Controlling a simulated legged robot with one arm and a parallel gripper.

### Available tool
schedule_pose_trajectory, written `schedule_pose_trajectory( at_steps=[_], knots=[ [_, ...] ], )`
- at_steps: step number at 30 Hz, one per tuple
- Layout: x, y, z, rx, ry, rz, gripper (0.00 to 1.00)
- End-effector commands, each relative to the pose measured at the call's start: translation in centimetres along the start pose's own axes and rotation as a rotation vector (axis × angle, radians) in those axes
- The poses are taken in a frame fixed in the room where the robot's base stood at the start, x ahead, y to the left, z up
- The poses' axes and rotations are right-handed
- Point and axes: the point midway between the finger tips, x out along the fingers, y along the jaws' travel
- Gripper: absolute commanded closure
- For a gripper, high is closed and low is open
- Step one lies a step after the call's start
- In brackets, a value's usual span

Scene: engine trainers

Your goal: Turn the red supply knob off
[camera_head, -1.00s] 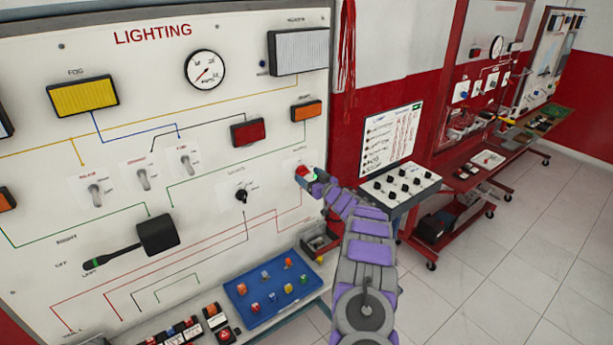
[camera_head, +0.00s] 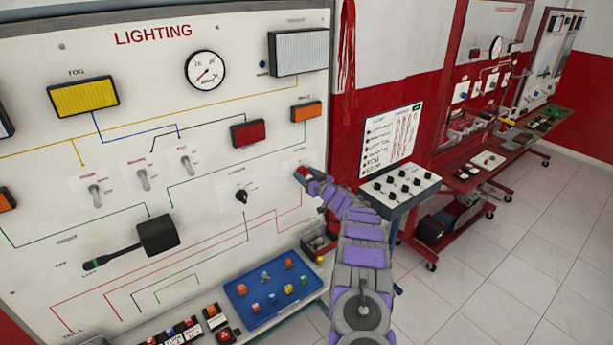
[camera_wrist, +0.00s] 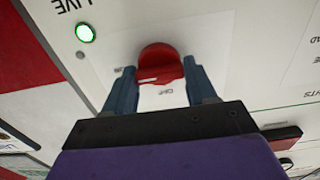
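The red supply knob (camera_wrist: 160,62) is on a white plate on the lighting panel, with a white mark near its lower edge. A label that looks like OFF sits just below it in the wrist view; another label at its left is partly hidden. My gripper (camera_wrist: 157,75) is open, with one blue-grey finger on each side of the knob. The right finger is very close to the knob; I cannot tell if it touches. In the head view the knob (camera_head: 302,170) is small and partly covered by my gripper (camera_head: 309,178).
A lit green lamp (camera_wrist: 85,33) marked LIVE is beside the knob plate. The lighting panel (camera_head: 220,120) carries several switches, a gauge (camera_head: 205,70) and a black rotary knob (camera_head: 242,196). A blue tray (camera_head: 258,318) of small parts lies below. A control box (camera_head: 400,188) stands at the right.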

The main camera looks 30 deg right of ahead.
Motion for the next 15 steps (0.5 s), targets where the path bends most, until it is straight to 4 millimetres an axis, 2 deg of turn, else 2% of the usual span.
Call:
schedule_pose_trajectory(
  at_steps=[1,8,15],
  knots=[
    [-0.02,0.09,-0.07,0.0,0.001,0.002,0.56],
    [-0.02,0.18,-0.08,0.0,0.002,0.002,0.76],
    [-0.02,0.24,-0.14,-0.022,0.002,0.003,0.76]
  ],
)
